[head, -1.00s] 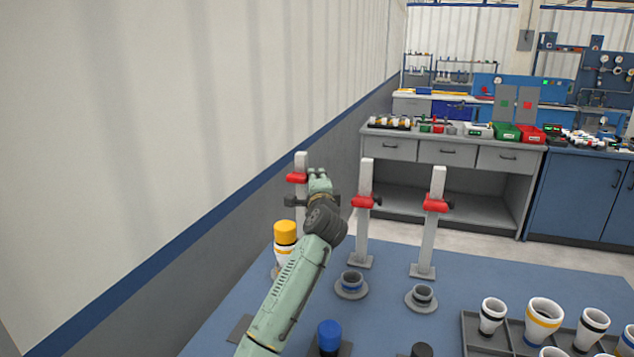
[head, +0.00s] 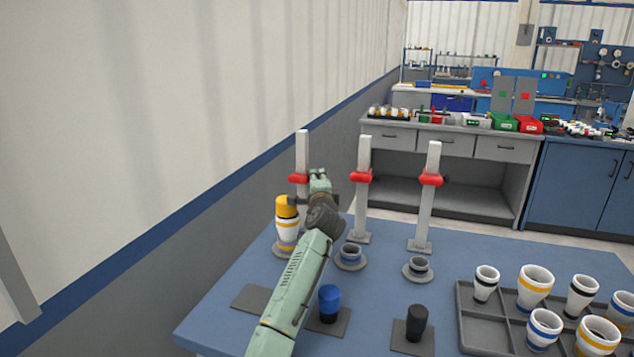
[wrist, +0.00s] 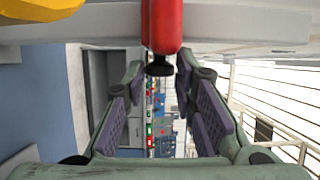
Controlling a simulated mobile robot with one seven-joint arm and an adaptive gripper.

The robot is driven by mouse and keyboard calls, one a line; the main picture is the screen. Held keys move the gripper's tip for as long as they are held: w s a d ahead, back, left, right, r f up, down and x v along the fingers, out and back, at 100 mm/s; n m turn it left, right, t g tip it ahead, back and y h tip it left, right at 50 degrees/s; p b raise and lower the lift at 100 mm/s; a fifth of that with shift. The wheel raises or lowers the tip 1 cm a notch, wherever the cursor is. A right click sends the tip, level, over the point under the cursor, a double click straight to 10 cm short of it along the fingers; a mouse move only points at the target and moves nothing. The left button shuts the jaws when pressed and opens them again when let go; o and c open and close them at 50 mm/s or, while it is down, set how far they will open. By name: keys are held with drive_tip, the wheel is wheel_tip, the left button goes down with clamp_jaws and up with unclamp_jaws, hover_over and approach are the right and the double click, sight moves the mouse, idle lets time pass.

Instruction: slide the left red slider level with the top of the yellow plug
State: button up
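The left red slider (head: 299,178) sits on the left grey post (head: 302,150), a little higher than the top of the yellow plug (head: 286,206). The plug stands in a white pipe with yellow bands (head: 287,229), in front of that post. My green gripper (head: 318,182) is just right of the post, close to the slider. In the wrist view the slider (wrist: 163,25) and its black knob (wrist: 158,69) are at top centre. The knob is between my parted fingers, with small gaps beside it. The plug (wrist: 40,8) shows at the upper left.
Two more posts with red sliders (head: 361,177) (head: 431,180) stand to the right. Low grey sockets, a blue plug (head: 329,300) and a black plug (head: 417,321) are in front. A tray (head: 466,320) of white pipes is at the right. A wall is close on the left.

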drive_tip(key=o, duration=0.3)
drive_tip(key=shift+r, duration=0.1)
wheel_tip(320, 180, up, 11)
drive_tip(key=shift+f, duration=0.2)
idle(0.3)
drive_tip(key=shift+s+d+f+b, duration=0.15)
drive_tip(key=shift+s+b, duration=0.35)
drive_tip(key=shift+s, duration=1.55)
drive_tip(key=shift+s+d+f+b, duration=0.15)
drive_tip(key=shift+s+b, duration=0.35)
drive_tip(key=shift+s, duration=1.6)
drive_tip(key=shift+s+d+f+b, duration=0.15)
drive_tip(key=shift+s+b, duration=0.35)
drive_tip(key=shift+s, duration=1.55)
drive_tip(key=shift+r, duration=0.2)
